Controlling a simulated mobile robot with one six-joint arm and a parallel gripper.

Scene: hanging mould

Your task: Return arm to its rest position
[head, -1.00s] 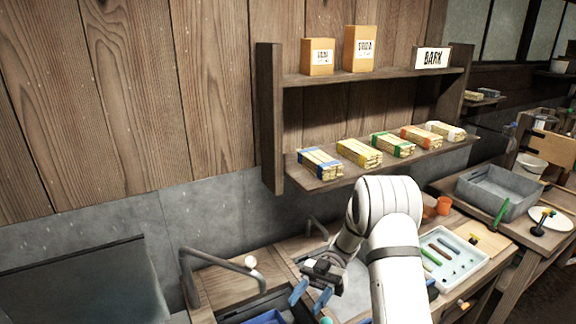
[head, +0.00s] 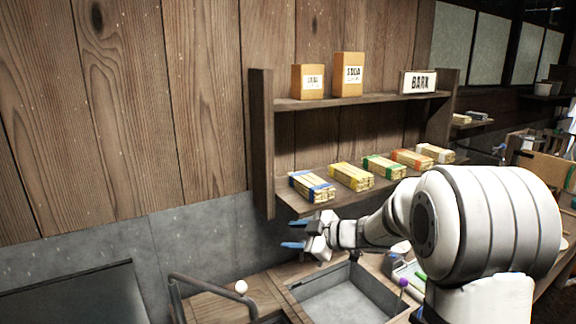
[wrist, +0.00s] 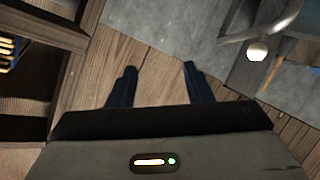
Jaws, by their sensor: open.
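My gripper (head: 294,233) is up in front of the wall, just below the left end of the lower shelf, with its blue fingertips pointing left. It also shows in the wrist view (wrist: 159,68), where its two dark blue fingers stand apart with nothing between them. My white arm reaches in from the lower right of the head view and hides part of the counter.
A wooden shelf unit (head: 262,150) holds several banded stick bundles, including a blue-banded one (head: 312,187), two boxes and a BARK sign (head: 419,82). A curved tap with a white ball (head: 241,287) stands at lower left. A grey sink (head: 350,300) lies below my gripper.

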